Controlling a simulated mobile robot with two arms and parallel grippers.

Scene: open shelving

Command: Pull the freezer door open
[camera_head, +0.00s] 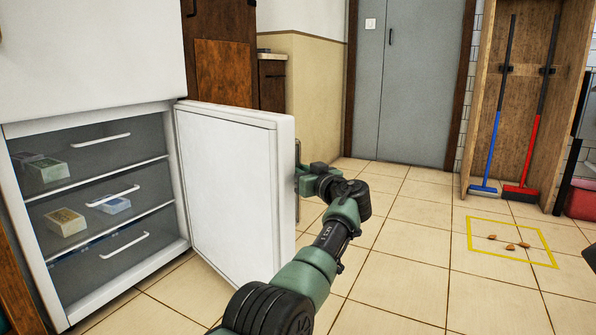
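The white freezer door (225,190) stands wide open, swung out on the right side of the freezer (95,200). Its grey upright handle (297,180) shows along the door's free edge, on the outer face. My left gripper (303,182) is at this handle, with the green arm reaching up from the bottom of the view. The door edge and handle partly hide the fingers, so I cannot see whether they are closed around it. My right gripper is out of view.
Inside the freezer are several clear drawers with white handles and packages (66,221). A grey door (405,80) stands at the back. A wooden cabinet (530,90) holds two brooms. Brown pieces (510,246) lie in a yellow floor rectangle (467,235).

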